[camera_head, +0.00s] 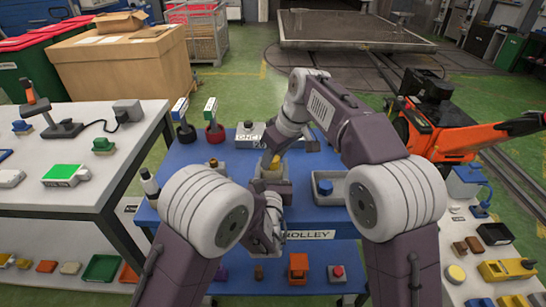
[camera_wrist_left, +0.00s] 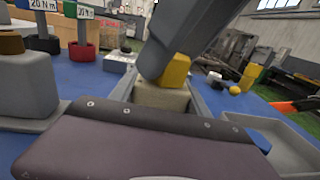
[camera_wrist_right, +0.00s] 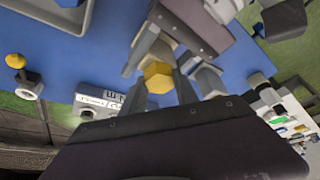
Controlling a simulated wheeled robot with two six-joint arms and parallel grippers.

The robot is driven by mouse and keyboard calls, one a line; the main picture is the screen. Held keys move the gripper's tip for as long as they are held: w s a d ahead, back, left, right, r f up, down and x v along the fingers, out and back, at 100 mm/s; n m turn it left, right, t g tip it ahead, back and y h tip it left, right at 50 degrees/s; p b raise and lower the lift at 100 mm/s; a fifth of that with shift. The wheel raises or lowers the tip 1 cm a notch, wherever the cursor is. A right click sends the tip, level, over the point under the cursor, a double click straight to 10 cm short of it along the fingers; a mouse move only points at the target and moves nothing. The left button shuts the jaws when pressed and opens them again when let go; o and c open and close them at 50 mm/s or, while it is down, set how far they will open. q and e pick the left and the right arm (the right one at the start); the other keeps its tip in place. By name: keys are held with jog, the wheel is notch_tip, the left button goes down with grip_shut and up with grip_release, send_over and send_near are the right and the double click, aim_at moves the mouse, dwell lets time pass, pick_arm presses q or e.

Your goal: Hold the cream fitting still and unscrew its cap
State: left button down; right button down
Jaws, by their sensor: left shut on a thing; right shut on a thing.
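The cream fitting (camera_wrist_left: 160,98) stands on the blue trolley top, with its yellow cap (camera_wrist_left: 176,70) on its upper end. The cap shows as a six-sided yellow piece in the right wrist view (camera_wrist_right: 157,77). My left gripper (camera_wrist_left: 162,92) is shut on the fitting's body from the near side, one finger on each side. My right gripper (camera_wrist_right: 160,88) comes down from above, shut on the cap. In the head view the fitting (camera_head: 270,174) is small and partly covered by both grippers. The join between cap and body is hard to see.
A grey block with a brown top (camera_wrist_left: 25,85) stands left of the fitting. An open grey tray (camera_head: 327,191) lies to its right. Two tools on black and red bases (camera_head: 214,132) and a labelled grey box (camera_head: 250,130) stand behind. A white table (camera_head: 80,170) stands left.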

jog(key=shift+n+g, duration=0.4)
jog(key=shift+n, duration=0.8)
pick_arm(q)
jog(key=shift+r, duration=0.1)
pick_arm(e)
jog(key=n, duration=0.2)
jog(key=shift+w+d+f+n+g+y, duration=0.15)
jog(key=shift+n+g+y, duration=0.15)
jog(key=shift+g+y, duration=0.1)
jog(key=n+g, duration=0.1)
jog(key=n, duration=0.2)
jog(key=c, duration=0.9)
grip_release()
jog(key=shift+o, duration=0.7)
